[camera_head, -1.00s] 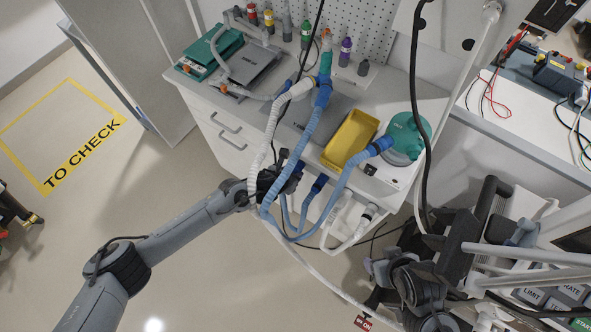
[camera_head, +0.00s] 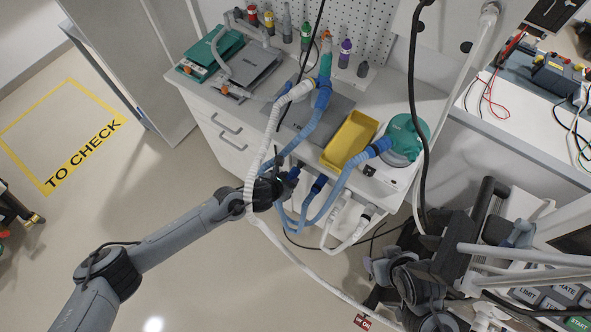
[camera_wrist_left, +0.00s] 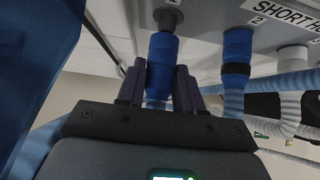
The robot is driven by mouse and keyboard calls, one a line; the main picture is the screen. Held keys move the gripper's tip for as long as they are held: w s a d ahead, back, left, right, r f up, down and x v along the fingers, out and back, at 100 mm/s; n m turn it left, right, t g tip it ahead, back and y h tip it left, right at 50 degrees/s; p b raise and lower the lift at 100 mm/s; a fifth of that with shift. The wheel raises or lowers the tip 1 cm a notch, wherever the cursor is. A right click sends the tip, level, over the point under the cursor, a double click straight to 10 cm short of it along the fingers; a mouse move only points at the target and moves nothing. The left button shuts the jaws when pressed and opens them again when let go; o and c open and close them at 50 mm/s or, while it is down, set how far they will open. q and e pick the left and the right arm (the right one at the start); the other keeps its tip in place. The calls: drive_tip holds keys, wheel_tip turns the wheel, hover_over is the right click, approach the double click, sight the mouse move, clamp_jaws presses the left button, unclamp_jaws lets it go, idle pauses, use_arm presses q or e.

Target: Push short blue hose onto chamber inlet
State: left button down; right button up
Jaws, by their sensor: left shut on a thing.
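The short blue hose hangs from the cabinet front, its two blue cuffs side by side. I cannot make out a free inlet.
A yellow tray (camera_head: 350,138) lies left of the chamber. A long white hose (camera_head: 264,150) runs down past my left gripper. White hose ends (camera_head: 367,213) hang right of the blue ones. Dark parts crowd the lower right; my right gripper's fingers are not distinguishable there.

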use_arm(q)
drive_tip(key=shift+s+a+p, duration=0.45)
drive_tip(key=shift+s+a, duration=0.35)
drive_tip(key=shift+s, duration=0.35)
